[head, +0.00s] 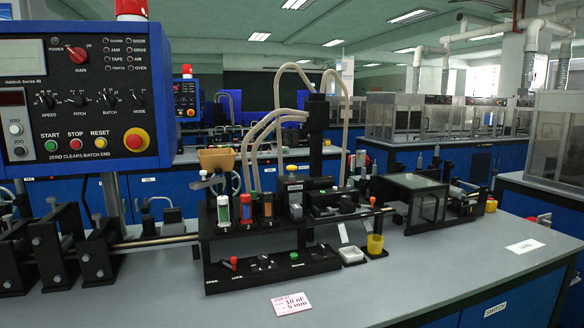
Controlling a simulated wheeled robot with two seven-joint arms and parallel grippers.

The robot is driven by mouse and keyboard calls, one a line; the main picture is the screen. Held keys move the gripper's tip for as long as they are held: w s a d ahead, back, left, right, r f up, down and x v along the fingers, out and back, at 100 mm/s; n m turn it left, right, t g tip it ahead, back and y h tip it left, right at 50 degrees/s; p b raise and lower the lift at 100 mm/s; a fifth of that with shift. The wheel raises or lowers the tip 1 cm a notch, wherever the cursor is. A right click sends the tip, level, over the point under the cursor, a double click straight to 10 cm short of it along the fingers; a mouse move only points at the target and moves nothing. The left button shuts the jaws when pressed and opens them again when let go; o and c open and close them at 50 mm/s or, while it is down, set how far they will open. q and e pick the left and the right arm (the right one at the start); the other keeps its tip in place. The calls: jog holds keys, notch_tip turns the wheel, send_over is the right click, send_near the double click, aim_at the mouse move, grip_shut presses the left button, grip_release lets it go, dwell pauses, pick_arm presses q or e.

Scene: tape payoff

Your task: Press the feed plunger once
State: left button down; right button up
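A black tape-feeding machine (345,205) stands on the grey bench in the middle of the head view. I cannot tell which of these, if either, is the feed plunger. A red-knobbed lever (229,262) is at the left of the front panel. Neither of my grippers is in view.
A blue control panel (85,95) with knobs and a red stop button fills the upper left. A clear-sided box (424,202) stands right.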

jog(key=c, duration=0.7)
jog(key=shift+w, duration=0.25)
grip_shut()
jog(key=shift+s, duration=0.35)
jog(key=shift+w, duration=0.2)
